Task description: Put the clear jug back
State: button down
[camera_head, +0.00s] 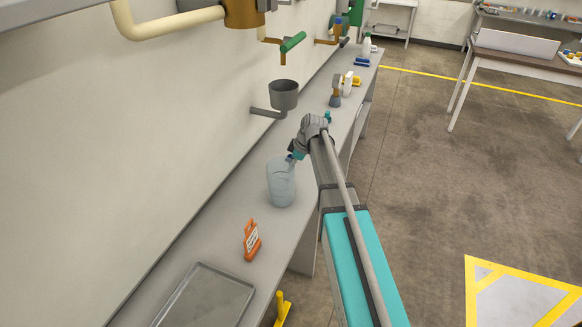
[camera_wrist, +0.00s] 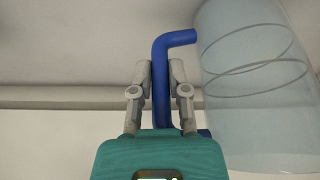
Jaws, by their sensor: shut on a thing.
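The clear jug (camera_head: 281,186) is a pale, see-through blue vessel, upright at the bench in the head view. I cannot tell whether its base touches the bench top. In the wrist view the jug's clear body (camera_wrist: 258,75) fills the right side, with its bent blue handle (camera_wrist: 161,95) beside it. My gripper (camera_wrist: 161,68) has one finger on each side of the handle and is shut on it. In the head view my gripper (camera_head: 295,155) is at the jug's upper right, partly hidden by my arm.
The long grey bench (camera_head: 222,222) runs along the wall. An orange sign (camera_head: 252,240) and a metal tray (camera_head: 205,297) are nearer than the jug. A grey funnel (camera_head: 284,95) juts from the wall beyond it. Bottles (camera_head: 348,84) stand farther along.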

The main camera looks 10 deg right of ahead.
jog(key=shift+f, duration=0.2)
jog(key=c, duration=0.6)
grip_release()
jog(key=shift+r, duration=0.1)
jog(key=shift+r, duration=0.1)
jog(key=p+v, duration=1.1)
jog(key=v, duration=0.1)
jog(key=shift+s, duration=0.1)
dwell(0.6)
